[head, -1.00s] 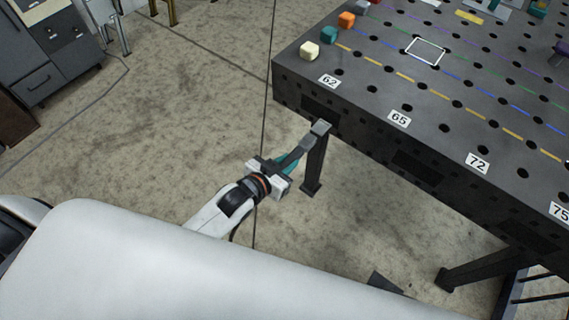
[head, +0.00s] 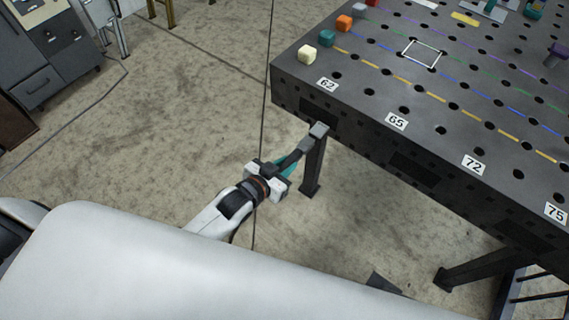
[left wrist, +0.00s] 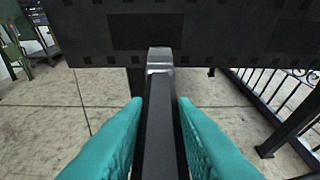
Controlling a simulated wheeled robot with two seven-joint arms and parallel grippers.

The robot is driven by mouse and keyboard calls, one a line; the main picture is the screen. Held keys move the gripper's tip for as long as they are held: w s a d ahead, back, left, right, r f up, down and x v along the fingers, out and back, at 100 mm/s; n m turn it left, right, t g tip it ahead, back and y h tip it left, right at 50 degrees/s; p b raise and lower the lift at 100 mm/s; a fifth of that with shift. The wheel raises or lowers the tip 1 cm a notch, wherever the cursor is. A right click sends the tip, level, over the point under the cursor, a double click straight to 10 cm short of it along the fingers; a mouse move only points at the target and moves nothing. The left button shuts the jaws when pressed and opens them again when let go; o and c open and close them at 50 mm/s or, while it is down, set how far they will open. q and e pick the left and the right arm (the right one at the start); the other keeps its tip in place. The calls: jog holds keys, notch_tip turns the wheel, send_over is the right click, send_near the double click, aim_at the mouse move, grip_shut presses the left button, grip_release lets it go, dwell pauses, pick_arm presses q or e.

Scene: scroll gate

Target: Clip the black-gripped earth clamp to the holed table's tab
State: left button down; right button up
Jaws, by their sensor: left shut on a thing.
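My left gripper (head: 286,166) has teal fingers shut on the black grip of the earth clamp (head: 298,154). The clamp points away from my gripper toward the holed table (head: 290,82). In the left wrist view the clamp's black bar (left wrist: 160,140) runs between the teal fingers (left wrist: 160,125) and ends in a grey metallic head, close to the table's dark side (left wrist: 240,35). I cannot tell whether that head touches the table. The table's tab does not show clearly; the clamp's head may hide it. My right gripper is not in view.
Coloured blocks, among them a cream one (head: 309,53), stand on the table's far left part. A table leg (head: 314,170) stands behind the clamp. A black railing (left wrist: 285,90) shows at right in the left wrist view. The floor on the left is open.

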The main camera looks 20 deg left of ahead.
aim_at(293, 157)
pick_arm(q)
jog(key=shift+r, duration=0.15)
jog(key=shift+w+d, duration=0.1)
jog(key=shift+w, duration=0.15)
jog(key=shift+w+d, duration=0.2)
jog(key=shift+w, duration=0.25)
jog(key=shift+w, duration=0.1)
jog(key=shift+p, duration=0.45)
dwell(0.3)
jog(key=shift+w+d, duration=0.15)
jog(key=shift+w, duration=0.3)
jog(key=shift+w+d, duration=0.15)
jog(key=shift+w, duration=0.2)
jog(key=shift+p, duration=0.3)
dwell(0.5)
